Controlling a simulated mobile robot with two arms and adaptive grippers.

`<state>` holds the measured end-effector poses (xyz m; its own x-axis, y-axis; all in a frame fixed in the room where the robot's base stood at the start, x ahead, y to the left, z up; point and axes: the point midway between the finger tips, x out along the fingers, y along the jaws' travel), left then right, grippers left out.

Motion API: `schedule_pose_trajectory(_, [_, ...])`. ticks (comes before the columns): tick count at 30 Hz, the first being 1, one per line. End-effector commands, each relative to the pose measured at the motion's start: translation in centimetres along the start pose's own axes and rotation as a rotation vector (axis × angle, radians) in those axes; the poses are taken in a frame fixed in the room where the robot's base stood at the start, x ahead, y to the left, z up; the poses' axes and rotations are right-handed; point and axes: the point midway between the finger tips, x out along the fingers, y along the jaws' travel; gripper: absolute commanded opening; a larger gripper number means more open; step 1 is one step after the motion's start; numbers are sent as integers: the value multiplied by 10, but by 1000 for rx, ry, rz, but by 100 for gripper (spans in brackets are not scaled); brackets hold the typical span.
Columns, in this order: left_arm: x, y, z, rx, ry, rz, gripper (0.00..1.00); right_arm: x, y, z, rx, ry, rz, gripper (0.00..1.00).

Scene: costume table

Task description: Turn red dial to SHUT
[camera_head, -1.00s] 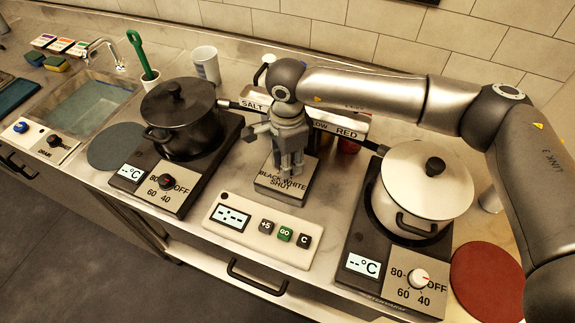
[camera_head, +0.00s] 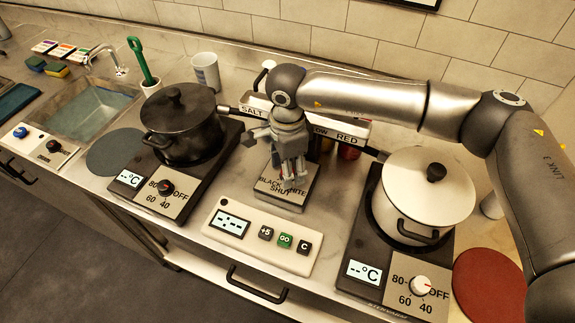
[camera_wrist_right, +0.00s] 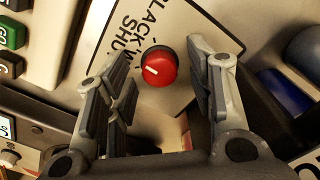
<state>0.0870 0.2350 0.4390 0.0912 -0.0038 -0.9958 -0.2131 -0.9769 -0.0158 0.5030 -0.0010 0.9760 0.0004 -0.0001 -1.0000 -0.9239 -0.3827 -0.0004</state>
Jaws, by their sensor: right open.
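The red dial (camera_wrist_right: 158,67) sits on a pale plate (camera_wrist_right: 185,28) in the right wrist view. A short white mark on the dial points left, toward the lettering side; the word it lines up with is unclear. The plate's lettering, BLACK, WHITE and SHUT, is partly covered in that view. My right gripper (camera_wrist_right: 162,55) is open, with one finger on each side of the dial and gaps between. In the head view my right gripper (camera_head: 293,180) points down over the plate (camera_head: 269,193) and mostly hides the dial. My left gripper is out of view.
A black pot (camera_head: 180,128) stands on the left hotplate, a white pot (camera_head: 420,190) on the right one. A button panel (camera_head: 262,238) lies in front of the plate. A rack labelled SALT and RED (camera_head: 340,132) stands behind my gripper.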

Motion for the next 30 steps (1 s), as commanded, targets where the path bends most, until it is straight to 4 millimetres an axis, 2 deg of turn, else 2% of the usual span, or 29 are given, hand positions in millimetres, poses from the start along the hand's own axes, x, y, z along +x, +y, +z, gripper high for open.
schedule_pose_trajectory(4, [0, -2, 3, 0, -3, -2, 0, -4, 0, 0, 0, 0, -1, 49])
schedule_pose_trajectory(7, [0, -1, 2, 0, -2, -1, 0, -17, -1, 0, 0, -1, -3, 49])
schedule_pose_trajectory(15, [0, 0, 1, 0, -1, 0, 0, -74, -1, 0, 0, 0, -4, 49])
schedule_pose_trajectory(21, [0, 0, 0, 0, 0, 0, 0, -107, -1, 0, 1, 0, -2, 49])
schedule_pose_trajectory(25, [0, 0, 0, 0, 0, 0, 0, -117, 0, 0, 0, 1, 0, 49])
schedule_pose_trajectory(30, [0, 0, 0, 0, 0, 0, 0, -120, 0, 0, 0, 1, 0, 49])
